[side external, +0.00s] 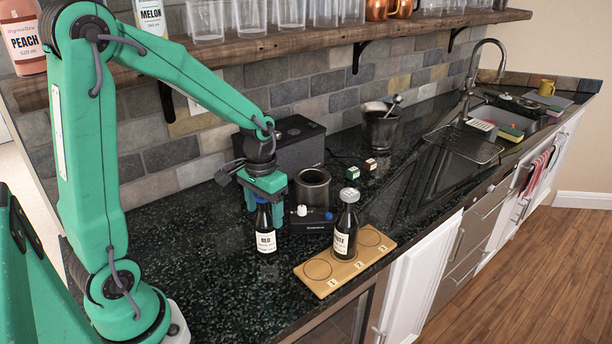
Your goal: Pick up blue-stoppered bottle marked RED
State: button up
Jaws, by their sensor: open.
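A dark bottle (266,240) with a white label that seems to read RED stands upright on the black stone counter. My gripper (264,208) points down over it, with its blue-green fingers open on either side of the bottle's neck. I cannot tell whether either finger touches the glass.
A second dark bottle (346,232), with a pale grey stopper and a white label, stands on a numbered wooden board (316,271) to the right.

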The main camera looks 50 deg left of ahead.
jog(key=shift+c, duration=0.2)
grip_shut()
jog(key=shift+r, duration=0.15)
jog(key=shift+r, duration=0.55)
notch_tip(320, 180, up, 3)
jog(key=shift+d, duration=0.15)
jog(key=s+d+r, duration=0.3)
jog(key=d+r, duration=0.3)
jog(key=d, duration=0.4)
jog(key=shift+s+d+r, duration=0.35)
jog(key=shift+s+d, duration=0.05)
